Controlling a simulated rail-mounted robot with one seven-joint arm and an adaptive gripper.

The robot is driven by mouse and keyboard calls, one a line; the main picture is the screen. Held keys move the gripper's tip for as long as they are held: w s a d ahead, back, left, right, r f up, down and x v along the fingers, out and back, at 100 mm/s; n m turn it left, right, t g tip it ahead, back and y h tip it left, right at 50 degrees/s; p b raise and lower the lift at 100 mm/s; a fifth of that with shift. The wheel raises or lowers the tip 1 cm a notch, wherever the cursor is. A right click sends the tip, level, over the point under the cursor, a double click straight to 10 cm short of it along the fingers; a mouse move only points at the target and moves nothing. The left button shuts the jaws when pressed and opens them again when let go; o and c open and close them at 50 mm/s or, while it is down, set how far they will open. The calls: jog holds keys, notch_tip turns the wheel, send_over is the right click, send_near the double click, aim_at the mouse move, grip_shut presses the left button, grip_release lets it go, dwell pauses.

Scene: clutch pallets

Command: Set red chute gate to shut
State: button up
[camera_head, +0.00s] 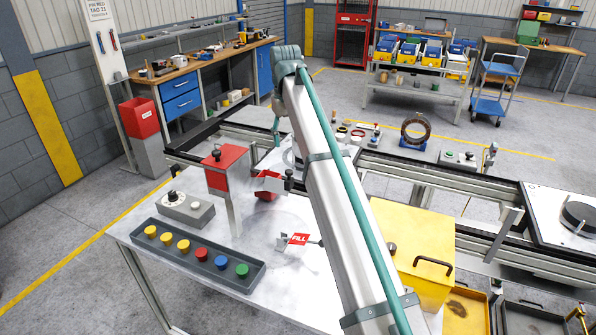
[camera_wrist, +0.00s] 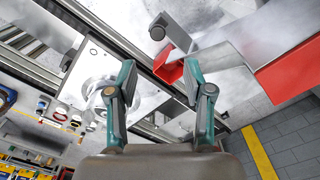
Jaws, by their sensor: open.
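The red chute (camera_head: 226,157) stands on a grey post on the white table. A red trough (camera_head: 266,184) with a dark knob (camera_head: 289,172) sits at its right side. The trough appears just beyond the fingertips. I cannot tell whether the gate is open or shut.
A dark tray (camera_head: 197,255) of coloured buttons, a grey control box (camera_head: 186,209) and a red FILL sign (camera_head: 299,239) are on the table. A yellow box (camera_head: 425,250) stands right of my arm. Conveyor rails (camera_head: 490,243) run behind.

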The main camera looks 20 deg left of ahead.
aim_at(289, 171)
jog(key=f+p, duration=0.1)
jog(key=f, duration=0.4)
jog(key=f+p, duration=0.2)
jog(key=f, duration=0.3)
jog(key=shift+d+f, duration=0.2)
jog(key=shift+f, duration=0.2)
grip_shut()
